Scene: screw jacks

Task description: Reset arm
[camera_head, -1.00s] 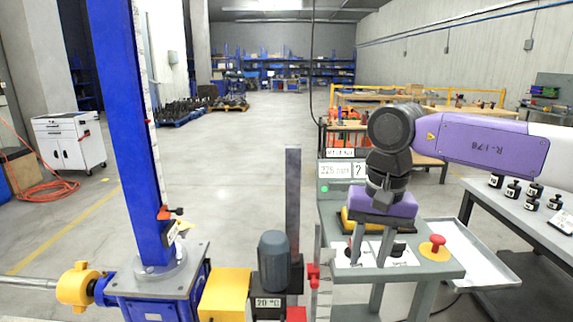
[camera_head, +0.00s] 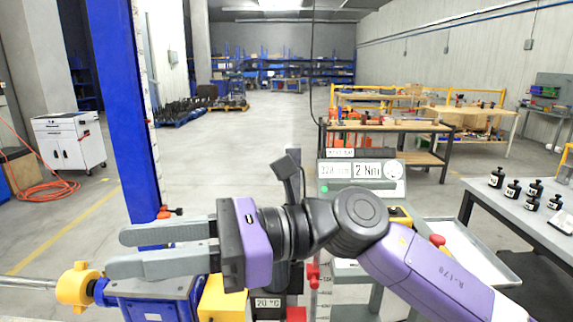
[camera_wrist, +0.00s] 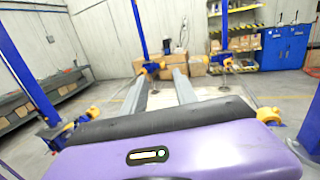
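My gripper (camera_head: 122,250) is in the middle of the head view, with its two grey fingers pointing left. The fingers are apart with nothing between them. They cross in front of the lower part of the blue column (camera_head: 122,120) of the screw jack; I cannot tell whether they touch it. In the wrist view my gripper (camera_wrist: 155,80) also shows its two fingers apart and empty, pointing toward boxes at the back wall. My purple arm comes in from the lower right and hides part of the control stand (camera_head: 362,170).
The red button (camera_head: 437,241) on the stand is partly behind my arm. A grey table (camera_head: 520,215) with black weights is at right. The floor behind is open.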

